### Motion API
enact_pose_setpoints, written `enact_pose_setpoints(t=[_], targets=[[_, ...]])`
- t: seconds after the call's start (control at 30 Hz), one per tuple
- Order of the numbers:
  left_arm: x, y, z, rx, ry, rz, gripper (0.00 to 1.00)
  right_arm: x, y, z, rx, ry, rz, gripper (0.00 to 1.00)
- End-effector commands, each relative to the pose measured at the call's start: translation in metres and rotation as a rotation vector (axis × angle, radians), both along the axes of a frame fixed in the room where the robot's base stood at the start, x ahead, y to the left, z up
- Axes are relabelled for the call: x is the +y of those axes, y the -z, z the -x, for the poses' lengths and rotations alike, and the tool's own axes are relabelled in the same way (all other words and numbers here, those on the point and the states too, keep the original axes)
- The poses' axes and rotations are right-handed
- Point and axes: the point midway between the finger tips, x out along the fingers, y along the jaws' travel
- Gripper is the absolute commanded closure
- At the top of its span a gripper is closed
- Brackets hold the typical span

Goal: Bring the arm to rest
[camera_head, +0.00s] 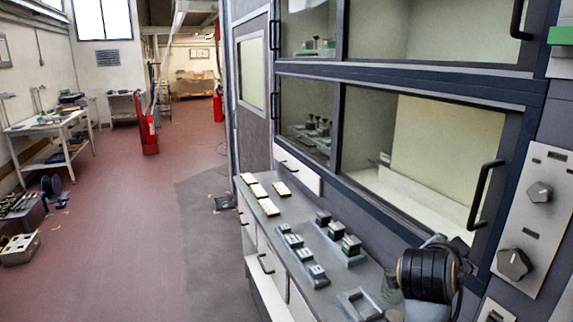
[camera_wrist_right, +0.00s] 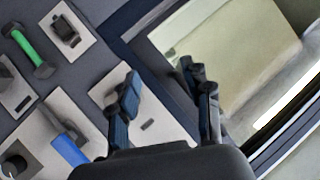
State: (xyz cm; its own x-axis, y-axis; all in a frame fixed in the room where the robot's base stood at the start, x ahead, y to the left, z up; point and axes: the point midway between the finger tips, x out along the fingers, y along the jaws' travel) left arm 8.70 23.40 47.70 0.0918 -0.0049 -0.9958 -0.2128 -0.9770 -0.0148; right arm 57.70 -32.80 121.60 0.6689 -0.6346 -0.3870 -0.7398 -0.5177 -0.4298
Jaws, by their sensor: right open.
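My right arm (camera_head: 428,275) shows at the lower right of the head view, over the right end of the grey counter and in front of the cabinet. Its fingers are not clear there. In the right wrist view my right gripper (camera_wrist_right: 166,90) has its two dark fingers spread apart with nothing between them. Behind the fingers are a light control panel and the cabinet's glazed front. I cannot tell how far the fingertips are from these surfaces. My left gripper is not in view.
The grey counter (camera_head: 325,262) carries several small blocks and yellowish pieces. The cabinet's lower glazed door has a dark handle (camera_head: 485,195). A panel with grey knobs (camera_head: 514,264) stands at the right. The reddish floor (camera_head: 130,230) at the left is largely open.

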Motion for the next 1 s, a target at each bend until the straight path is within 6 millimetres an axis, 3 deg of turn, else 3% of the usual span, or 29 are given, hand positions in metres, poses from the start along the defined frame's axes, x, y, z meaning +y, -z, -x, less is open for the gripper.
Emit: enact_pose_setpoints(t=[0.03, 0.2, 0.4, 0.6, 0.9, 0.93, 1.0], targets=[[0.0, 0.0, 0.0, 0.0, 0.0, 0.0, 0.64, 0.004, 0.038, 0.011, 0.092, -0.06, 0.023, 0.51], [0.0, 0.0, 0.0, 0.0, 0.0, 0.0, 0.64, 0.026, 0.141, 0.058, 0.377, -0.312, 0.088, 0.51], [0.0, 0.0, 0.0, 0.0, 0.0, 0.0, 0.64, 0.06, 0.238, 0.142, 0.669, -0.644, 0.132, 0.51], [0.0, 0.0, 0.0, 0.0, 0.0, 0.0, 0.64, 0.089, 0.285, 0.217, 0.842, -0.905, 0.136, 0.51], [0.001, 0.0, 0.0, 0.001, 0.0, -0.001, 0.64, 0.122, 0.315, 0.308, 0.985, -1.204, 0.109, 0.51], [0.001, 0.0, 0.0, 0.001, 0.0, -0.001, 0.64, 0.124, 0.318, 0.314, 0.995, -1.226, 0.106, 0.51], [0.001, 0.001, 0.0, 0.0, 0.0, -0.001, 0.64, 0.124, 0.34, 0.303, 0.997, -1.217, 0.104, 0.51]])
